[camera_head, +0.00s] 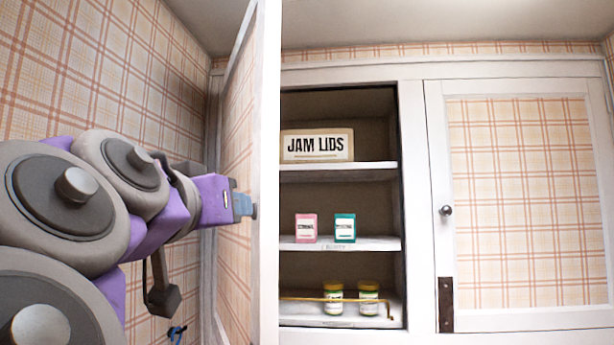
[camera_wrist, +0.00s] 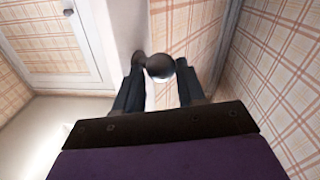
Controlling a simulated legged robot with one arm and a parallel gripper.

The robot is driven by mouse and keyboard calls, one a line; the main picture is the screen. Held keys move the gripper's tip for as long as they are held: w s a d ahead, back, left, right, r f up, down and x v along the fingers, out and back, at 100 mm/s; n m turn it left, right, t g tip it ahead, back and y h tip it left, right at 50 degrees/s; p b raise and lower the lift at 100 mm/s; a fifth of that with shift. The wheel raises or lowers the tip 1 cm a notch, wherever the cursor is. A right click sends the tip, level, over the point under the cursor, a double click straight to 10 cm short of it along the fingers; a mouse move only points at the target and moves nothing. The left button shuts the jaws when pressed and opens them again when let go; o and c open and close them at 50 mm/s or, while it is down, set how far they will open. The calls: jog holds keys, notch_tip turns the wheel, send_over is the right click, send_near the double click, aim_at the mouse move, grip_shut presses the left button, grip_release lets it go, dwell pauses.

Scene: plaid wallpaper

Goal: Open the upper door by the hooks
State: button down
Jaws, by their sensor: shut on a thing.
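A plaid-panelled door (camera_head: 237,130) with a white frame stands swung open in the head view, its white edge (camera_head: 268,190) towards me. My gripper (camera_head: 250,209) reaches the door's plaid-side face from the left, near that edge. In the wrist view a dark round knob (camera_wrist: 160,66) sits between the two dark fingers of my gripper (camera_wrist: 160,74), which is shut on it. No hooks can be clearly made out on this door.
Right of the door is an open cupboard: a JAM LIDS box (camera_head: 317,146), pink (camera_head: 305,228) and teal (camera_head: 345,228) boxes, and two jars (camera_head: 334,299) behind a brass rail (camera_head: 388,302). A second plaid door (camera_head: 525,200) with a dark knob (camera_head: 446,210) is shut at right.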

jog(key=s+a+p, duration=0.2)
jog(key=a+p, duration=0.3)
jog(key=a, duration=0.3)
jog(key=shift+s+a+p, duration=0.35)
jog(key=shift+d, duration=0.1)
jog(key=c, duration=1.1)
grip_release()
jog(key=shift+o, duration=0.4)
jog(key=shift+w, duration=0.25)
jog(key=shift+d, duration=0.1)
jog(key=shift+s, duration=0.1)
